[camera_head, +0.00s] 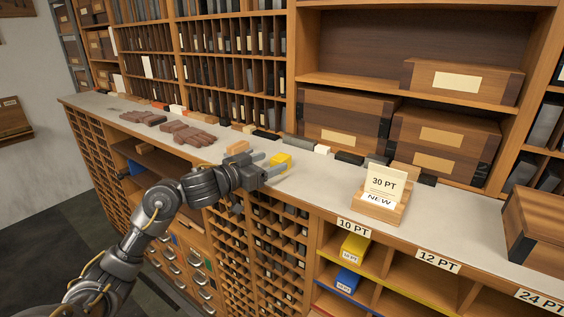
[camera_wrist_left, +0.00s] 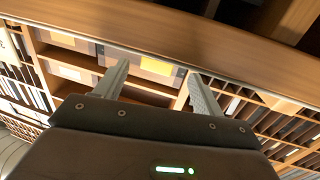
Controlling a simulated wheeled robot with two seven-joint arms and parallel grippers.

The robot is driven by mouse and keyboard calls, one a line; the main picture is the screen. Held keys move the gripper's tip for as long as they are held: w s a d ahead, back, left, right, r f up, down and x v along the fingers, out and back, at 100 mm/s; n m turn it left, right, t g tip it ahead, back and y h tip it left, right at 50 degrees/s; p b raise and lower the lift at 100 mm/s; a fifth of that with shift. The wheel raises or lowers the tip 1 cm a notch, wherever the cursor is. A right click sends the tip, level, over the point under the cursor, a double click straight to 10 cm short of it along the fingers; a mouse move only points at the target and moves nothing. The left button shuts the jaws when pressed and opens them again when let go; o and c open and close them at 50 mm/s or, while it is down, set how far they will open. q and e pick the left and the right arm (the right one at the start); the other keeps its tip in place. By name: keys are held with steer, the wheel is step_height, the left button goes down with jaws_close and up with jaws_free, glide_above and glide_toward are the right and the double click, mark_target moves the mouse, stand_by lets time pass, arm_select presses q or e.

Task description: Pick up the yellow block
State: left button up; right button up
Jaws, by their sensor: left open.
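The yellow block (camera_head: 281,160) lies on the grey countertop (camera_head: 240,149), near its front edge, in the head view. My left gripper (camera_head: 273,165) is open, with its two fingers reaching toward the block from the left. The fingertips are close to the block; I cannot tell whether they touch it. In the left wrist view the gripper (camera_wrist_left: 160,85) shows two spread fingers with nothing held. My right gripper is not in view.
A 30 PT card holder (camera_head: 381,196) stands on the counter to the right. Brown blocks (camera_head: 190,135) lie to the left, and small dark and white pieces line the back. A yellow box (camera_head: 354,248) and a blue box (camera_head: 347,280) sit in cubbies below. Shelves rise behind.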

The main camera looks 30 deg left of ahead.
mark_target(274, 161)
arm_select(q)
steer(key=shift+r, duration=0.15)
steer(key=shift+w+d+r+p, duration=0.1)
steer(key=shift+w+p, duration=0.15)
steer(key=shift+p, duration=0.05)
steer(key=x, duration=0.3)
steer(key=p+x, duration=0.1)
steer(key=shift+w+d+f, duration=0.15)
steer(key=shift+w+f, duration=0.1)
steer(key=shift+f, duration=0.05)
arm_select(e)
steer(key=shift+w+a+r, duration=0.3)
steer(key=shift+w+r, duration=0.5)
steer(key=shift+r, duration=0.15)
arm_select(q)
steer(key=shift+s, duration=0.1)
steer(key=c, duration=1.2)
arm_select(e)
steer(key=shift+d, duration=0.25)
